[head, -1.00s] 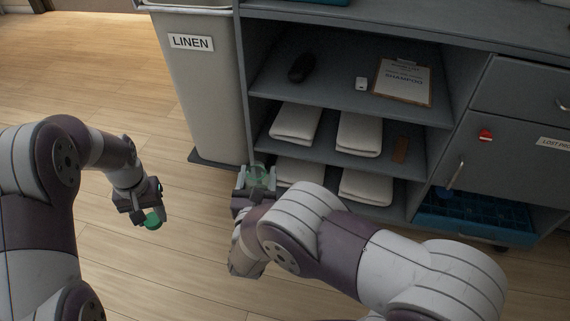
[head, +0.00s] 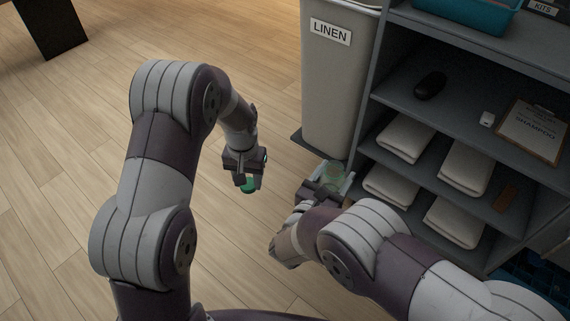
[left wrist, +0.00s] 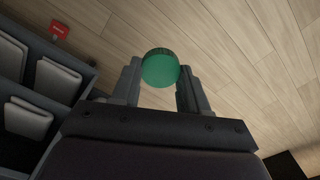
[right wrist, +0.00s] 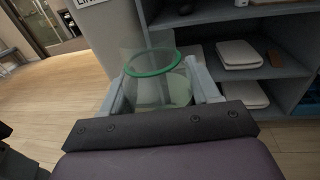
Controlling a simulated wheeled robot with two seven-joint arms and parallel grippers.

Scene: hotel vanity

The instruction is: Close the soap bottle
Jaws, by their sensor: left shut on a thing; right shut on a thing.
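A green round cap (head: 248,186) is held between the fingers of my left gripper (head: 243,182), over the floor. The cap also shows in the left wrist view (left wrist: 160,68). My right gripper (head: 328,182) is shut on the clear soap bottle (head: 333,174), beside the shelf and the linen bin. In the right wrist view the bottle (right wrist: 160,88) stands between the fingers, with a green ring around its open top and pale liquid inside. The cap and the bottle are apart, the cap to the left of the bottle in the head view.
A bin labelled LINEN (head: 338,80) stands behind the grippers. A grey shelf unit (head: 395,95) at the right holds folded white towels (head: 406,139), a dark object (head: 430,85) and a clipboard (head: 533,132).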

